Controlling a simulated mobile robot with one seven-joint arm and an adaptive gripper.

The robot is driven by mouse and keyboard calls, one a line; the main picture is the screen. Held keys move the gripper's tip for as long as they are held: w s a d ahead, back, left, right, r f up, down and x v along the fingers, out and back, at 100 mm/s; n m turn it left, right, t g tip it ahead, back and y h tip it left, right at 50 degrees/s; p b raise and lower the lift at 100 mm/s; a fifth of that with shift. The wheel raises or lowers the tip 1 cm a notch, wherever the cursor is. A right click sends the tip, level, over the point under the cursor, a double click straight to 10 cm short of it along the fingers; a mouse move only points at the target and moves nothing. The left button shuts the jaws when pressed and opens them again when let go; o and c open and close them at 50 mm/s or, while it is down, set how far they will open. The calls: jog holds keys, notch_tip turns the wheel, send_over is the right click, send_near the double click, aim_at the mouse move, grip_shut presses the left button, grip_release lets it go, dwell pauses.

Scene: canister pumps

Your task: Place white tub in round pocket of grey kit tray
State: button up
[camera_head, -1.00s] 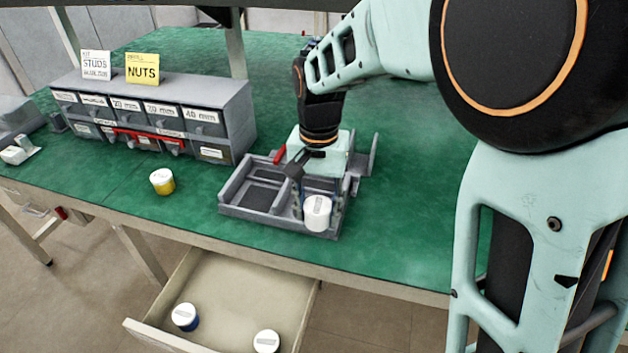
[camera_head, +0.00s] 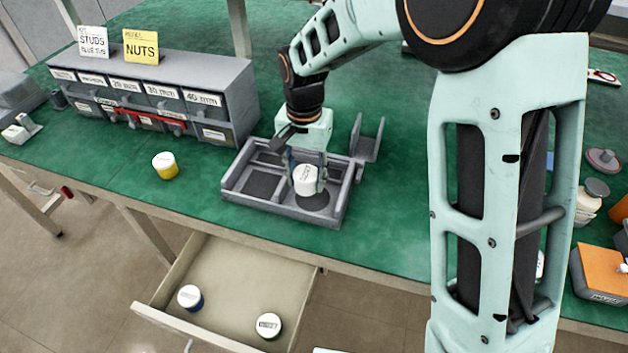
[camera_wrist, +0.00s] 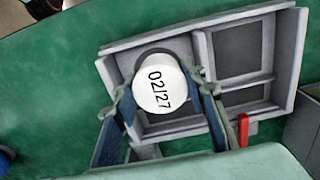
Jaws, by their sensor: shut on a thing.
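The white tub (camera_head: 306,183) is upright between the two fingers of my gripper (camera_head: 306,174), which is shut on it. In the wrist view the tub's white lid (camera_wrist: 158,84) reads "02/27". The grey kit tray (camera_head: 268,211) lies on the green bench under my gripper. Its round pocket (camera_head: 316,204) shows as a dark disc at the tray's right end, just in front of and below the tub. The tub partly covers the pocket. It appears held above the tray floor, but the exact gap cannot be told.
A yellow-based tub (camera_head: 165,166) stands left of the tray. A grey drawer cabinet (camera_head: 170,90) is behind it. A grey bracket-like holder (camera_head: 368,140) is right of the tray. The open bench drawer (camera_head: 245,262) below holds a blue-based tub (camera_head: 190,297) and a dark-based tub (camera_head: 269,325).

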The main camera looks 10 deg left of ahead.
aim_at(312, 167)
jog(key=w+f, duration=0.1)
jog(key=w+d+f, duration=0.1)
jog(key=shift+f, duration=1.9)
jog(key=shift+f, duration=0.2)
jog(key=o, duration=1.2)
jog(key=shift+r, duration=0.15)
notch_tip(312, 167, up, 12)
jog(key=shift+r+p, duration=0.1)
jog(key=shift+p, duration=0.25)
